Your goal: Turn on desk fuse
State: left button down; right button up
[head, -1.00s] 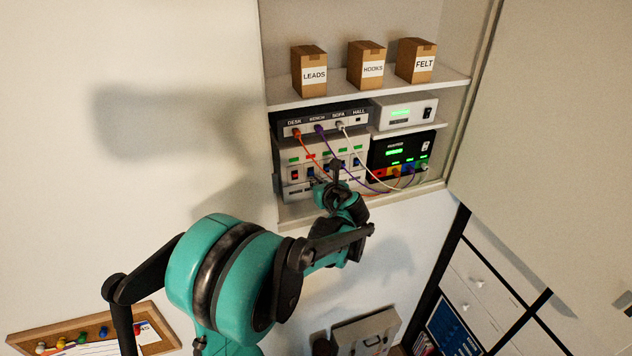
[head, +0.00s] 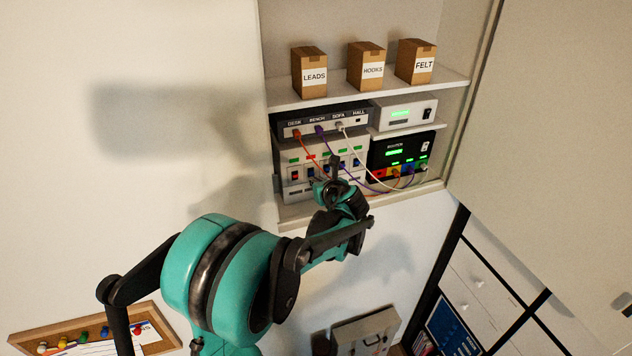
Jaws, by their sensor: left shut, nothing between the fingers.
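The fuse box (head: 284,168) is a white unit on the cabinet's lower shelf, with a row of rocker switches under small green and red labels. The leftmost switch (head: 295,175) shows red; others to its right look dark or blue. The label words are too small to read, so I cannot tell which is the desk fuse. My left gripper (head: 334,161) is shut and empty, pointing up in front of the middle-right switches and hiding part of them. Whether it touches the box I cannot tell. My right gripper is not in view.
Above the fuse box a dark unit (head: 283,128) marked DESK, BENCH, SOFA, HALL has orange, purple and white cables. They hang across the fuse box to a black unit (head: 378,161) at right. A white unit (head: 398,112) sits above that. Labelled boxes (head: 310,76) stand on the upper shelf.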

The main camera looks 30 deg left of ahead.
pick_arm(q)
jog(key=shift+r+g+h+p, duration=0.25)
jog(key=shift+g+h+p, duration=0.15)
jog(key=shift+g, duration=0.1)
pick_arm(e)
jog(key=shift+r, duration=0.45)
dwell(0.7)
